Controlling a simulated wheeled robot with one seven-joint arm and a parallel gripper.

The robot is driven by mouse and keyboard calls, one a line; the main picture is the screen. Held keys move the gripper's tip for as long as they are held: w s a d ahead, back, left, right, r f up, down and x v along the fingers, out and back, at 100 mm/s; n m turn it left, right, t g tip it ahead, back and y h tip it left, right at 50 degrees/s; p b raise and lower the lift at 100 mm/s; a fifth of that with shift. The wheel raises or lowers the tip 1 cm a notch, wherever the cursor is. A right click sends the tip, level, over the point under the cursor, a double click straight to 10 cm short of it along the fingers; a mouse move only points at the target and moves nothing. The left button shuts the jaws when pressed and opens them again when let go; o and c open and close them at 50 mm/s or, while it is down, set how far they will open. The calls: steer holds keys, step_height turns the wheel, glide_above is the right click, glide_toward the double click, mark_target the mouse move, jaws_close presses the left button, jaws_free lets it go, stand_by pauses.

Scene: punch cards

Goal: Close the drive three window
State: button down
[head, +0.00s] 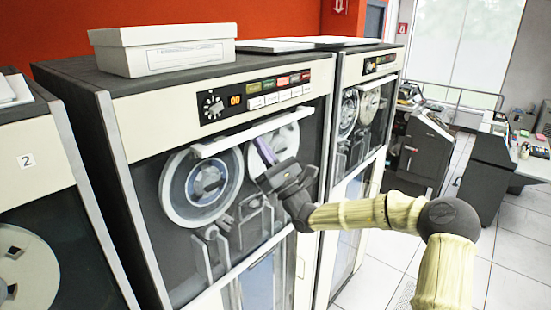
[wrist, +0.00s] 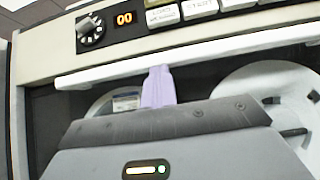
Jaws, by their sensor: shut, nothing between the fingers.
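The tape drive beside the one marked 2 has a cream panel (head: 222,112) with a dial and buttons; its own number is not in view. Its window's long white bar (head: 252,133) runs just below the panel, and it also shows in the wrist view (wrist: 225,50). Two reels (head: 201,188) show below the bar. My gripper (head: 266,152) is shut and empty in front of the right reel. In the wrist view its lilac fingertips (wrist: 159,85) are just under the bar, pointing up; whether they touch it I cannot tell.
The drive marked 2 (head: 27,161) stands at the left, and another drive (head: 368,65) adjoins on the right. A lidded box (head: 163,50) sits on top. Open tiled floor (head: 500,240) and a desk (head: 500,150) lie to the right.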

steer(key=shift+r, duration=0.7)
steer(key=s+d+f+b, duration=0.2)
steer(key=f+b, duration=0.2)
steer(key=f, duration=0.2)
steer(key=s+d+f+b, duration=0.3)
steer(key=f+b, duration=0.1)
steer(key=f, duration=0.2)
steer(key=shift+w, duration=0.15)
